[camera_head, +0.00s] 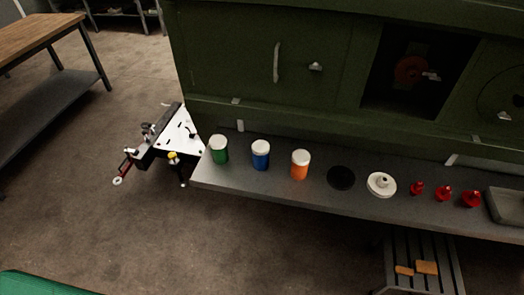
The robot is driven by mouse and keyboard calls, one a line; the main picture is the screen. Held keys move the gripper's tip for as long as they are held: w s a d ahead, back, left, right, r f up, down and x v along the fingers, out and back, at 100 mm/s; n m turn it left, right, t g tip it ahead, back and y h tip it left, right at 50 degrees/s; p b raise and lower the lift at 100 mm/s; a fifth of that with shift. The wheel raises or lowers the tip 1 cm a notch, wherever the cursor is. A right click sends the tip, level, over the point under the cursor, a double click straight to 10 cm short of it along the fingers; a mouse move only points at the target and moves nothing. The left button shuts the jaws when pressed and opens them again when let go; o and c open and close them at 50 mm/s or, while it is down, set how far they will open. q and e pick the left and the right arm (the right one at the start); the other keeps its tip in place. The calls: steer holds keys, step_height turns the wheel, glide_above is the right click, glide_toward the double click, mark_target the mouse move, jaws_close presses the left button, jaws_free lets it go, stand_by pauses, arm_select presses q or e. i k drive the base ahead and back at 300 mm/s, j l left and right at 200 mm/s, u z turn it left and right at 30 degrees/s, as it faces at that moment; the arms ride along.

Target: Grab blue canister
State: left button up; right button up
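The blue canister (260,157) has a white lid and stands upright on the grey shelf (310,196) along the green structure. It is between a green canister (219,151) on its left and an orange canister (300,166) on its right, with gaps on both sides. Both neighbours also have white lids. Neither of my grippers shows in the head view.
Farther right on the shelf are a black disc (341,178), a white round lid-like part (381,185), several red parts (444,193) and a grey tray (508,206). A white-topped trailer hitch (177,135) juts out at left. A slatted step (420,262) stands below. The floor in front is open.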

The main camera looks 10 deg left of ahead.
mark_target(260, 148)
steer(key=i+j+z, duration=0.1)
steer(key=z, duration=0.3)
steer(key=j+z, duration=0.25)
steer(key=z, duration=0.15)
steer(key=i+j+z, duration=0.1)
steer(key=z, duration=0.25)
steer(key=j+z, duration=0.4)
steer(key=i+l, duration=0.05)
steer(key=l, duration=0.05)
